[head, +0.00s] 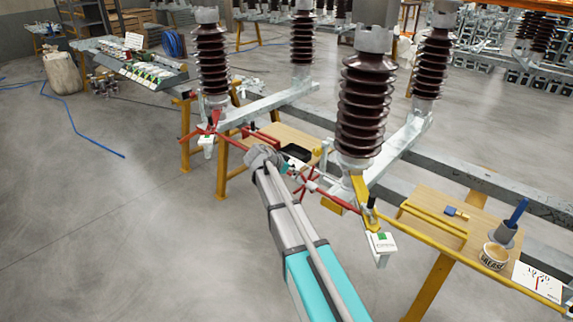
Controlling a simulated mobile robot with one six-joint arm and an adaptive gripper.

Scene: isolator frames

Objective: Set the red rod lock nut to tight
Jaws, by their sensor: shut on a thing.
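The red rod (338,201) runs low between the insulator columns, with a red spoked part (309,184) along it. My gripper (289,171) is at the rod, just left of the spoked part, at the end of my grey and teal arm. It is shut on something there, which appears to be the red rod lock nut. The nut itself is too small and too covered by the jaws to make out, so how it is set cannot be told.
Brown ribbed insulators (366,105) stand on a galvanized frame (400,152) close behind my gripper. A yellow rod (440,243) runs to the right. A wooden bench (470,205) holds a grease tub (494,256).

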